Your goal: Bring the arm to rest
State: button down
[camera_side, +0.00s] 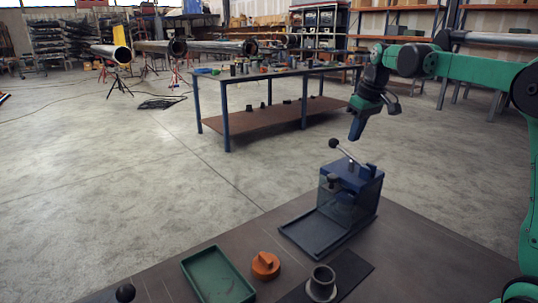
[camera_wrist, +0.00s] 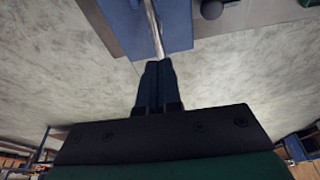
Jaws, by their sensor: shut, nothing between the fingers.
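My gripper (camera_side: 355,136) is in the air above and slightly behind the blue lever device, pointing down with a slight tilt. In the wrist view its two dark fingers (camera_wrist: 158,66) are together with nothing between them. The grey flanged pipe (camera_side: 322,284) stands upright on a dark mat (camera_side: 352,270) at the front of the table, well away from my gripper. The blue device (camera_side: 351,182) has a metal lever with a black ball knob (camera_side: 334,144), raised toward the left. Part of the device (camera_wrist: 120,25) and a metal rod (camera_wrist: 154,30) show beyond my fingertips in the wrist view.
A green tray (camera_side: 217,276) and an orange knobbed part (camera_side: 265,265) are on the dark table (camera_side: 420,268) left of the pipe. The device has a flat dark base tray (camera_side: 313,235). A cluttered workbench (camera_side: 265,120) stands behind. The table's right side is clear.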

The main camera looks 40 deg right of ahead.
jog(key=s+a+f+t, duration=0.1)
jog(key=s+a+f, duration=0.1)
jog(key=a, duration=0.4)
jog(key=s+a+f+t, duration=0.2)
jog(key=s+a, duration=0.3)
jog(key=a, duration=0.1)
jog(key=s+a+f+t, duration=0.1)
jog(key=s+a+f, duration=0.1)
jog(key=a, duration=0.5)
jog(key=shift+s+f+n, duration=0.25)
jog(key=shift+s+n, duration=0.05)
jog(key=shift+s, duration=0.6)
